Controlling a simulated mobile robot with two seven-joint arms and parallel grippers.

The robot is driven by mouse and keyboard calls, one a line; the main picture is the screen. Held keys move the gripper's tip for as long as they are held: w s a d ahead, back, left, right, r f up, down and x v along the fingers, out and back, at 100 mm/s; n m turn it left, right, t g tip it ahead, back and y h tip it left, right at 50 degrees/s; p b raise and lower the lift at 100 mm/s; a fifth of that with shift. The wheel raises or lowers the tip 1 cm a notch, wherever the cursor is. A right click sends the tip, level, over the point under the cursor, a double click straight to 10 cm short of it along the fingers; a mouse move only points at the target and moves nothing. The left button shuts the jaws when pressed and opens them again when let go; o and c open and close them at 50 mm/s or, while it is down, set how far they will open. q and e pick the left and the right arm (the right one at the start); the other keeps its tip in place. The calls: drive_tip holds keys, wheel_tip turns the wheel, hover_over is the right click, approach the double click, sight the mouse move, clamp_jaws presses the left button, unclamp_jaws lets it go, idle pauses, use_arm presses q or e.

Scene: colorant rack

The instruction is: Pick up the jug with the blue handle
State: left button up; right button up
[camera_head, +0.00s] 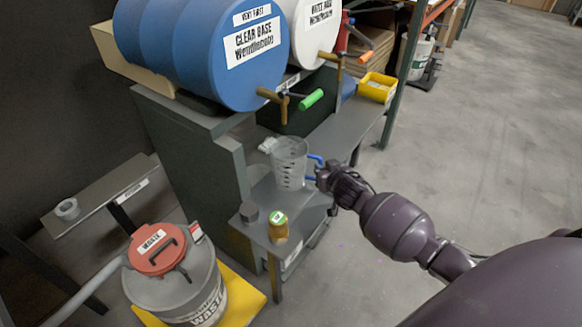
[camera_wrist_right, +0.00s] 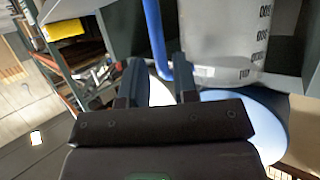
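The clear graduated jug (camera_head: 289,165) stands upright on the grey bench, with its blue handle (camera_head: 313,159) on the right side. In the right wrist view the jug body (camera_wrist_right: 228,40) is at upper right and the blue handle (camera_wrist_right: 155,32) runs down between my fingers. My right gripper (camera_head: 325,177) is at the handle from the right. Its two fingers (camera_wrist_right: 158,75) are apart, one on each side of the handle, with visible space between them. Whether either finger touches the handle cannot be told. My left gripper is not in view.
A blue drum (camera_head: 200,50) and a white drum (camera_head: 312,30) lie above the bench, with taps over it. A waste can (camera_head: 180,290) stands lower left. The floor at right is clear.

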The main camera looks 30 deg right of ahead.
drive_tip(key=b+x, duration=0.1)
drive_tip(key=x, duration=0.3)
drive_tip(key=shift+f, duration=0.25)
drive_tip(key=shift+w+d+b, duration=0.1)
drive_tip(key=shift+w+b, duration=0.2)
drive_tip(key=shift+w, duration=0.25)
drive_tip(key=shift+r, duration=0.1)
drive_tip(key=c, duration=0.5)
